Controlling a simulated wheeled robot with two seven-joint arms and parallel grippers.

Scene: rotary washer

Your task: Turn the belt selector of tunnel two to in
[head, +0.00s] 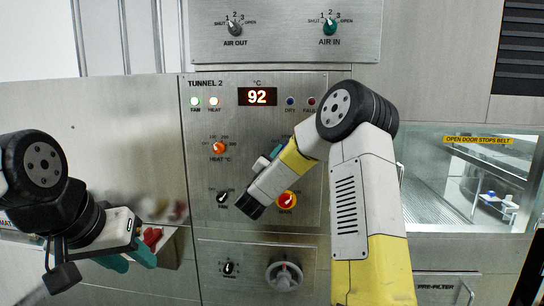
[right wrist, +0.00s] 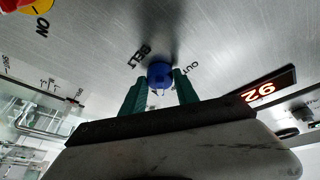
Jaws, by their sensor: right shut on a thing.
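The tunnel 2 panel (head: 255,130) has its label at upper left and a display reading 92. In the right wrist view, the blue belt selector knob (right wrist: 160,75) sits between the green fingers of my right gripper (right wrist: 160,90), which is shut on it. The words BELT and OUT show beside the knob; its pointer direction cannot be made out. In the head view the knob is hidden behind my right gripper (head: 270,158) and arm. My left gripper (head: 130,258) is at lower left, away from the panel, with its teal fingers apart and empty.
An orange heat knob (head: 218,147), a black fan knob (head: 223,198) and a red knob on a yellow plate (head: 287,200) lie close around my right gripper. A lower panel has a large grey rotary handle (head: 284,275). A glass window (head: 465,180) is at right.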

